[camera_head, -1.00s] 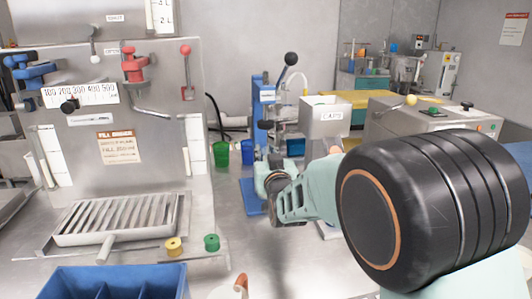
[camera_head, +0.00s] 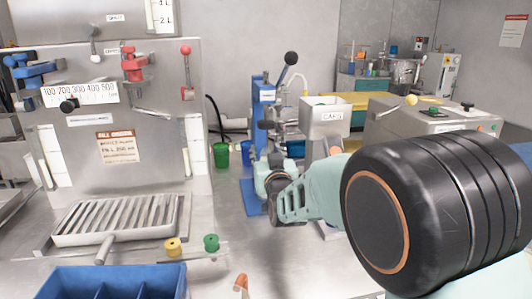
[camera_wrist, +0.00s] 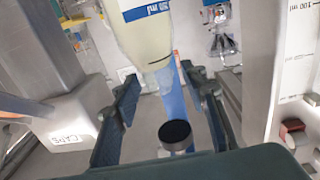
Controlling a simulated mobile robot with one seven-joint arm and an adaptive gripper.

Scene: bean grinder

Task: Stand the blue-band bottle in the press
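The blue-band bottle (camera_wrist: 145,38) is pale and fills the top middle of the wrist view, its lower end narrowing near my fingertips. I cannot make it out in the head view. My gripper (camera_wrist: 160,82) shows two dark fingers spread apart, with no clear contact on the bottle. In the head view my gripper (camera_head: 262,180) is in front of the press's lower part. The press (camera_head: 264,95) has a blue post and a black-knobbed lever; its seat is largely hidden by my arm. A black round disc (camera_wrist: 175,133) shows between the fingers.
A CAPS box (camera_head: 325,115) stands close right of the press; it is left of the fingers in the wrist view (camera_wrist: 70,120). Green (camera_head: 221,154) and blue (camera_head: 247,152) cups stand left of the press. The filling machine (camera_head: 110,125) and blue tray (camera_head: 112,272) are farther left.

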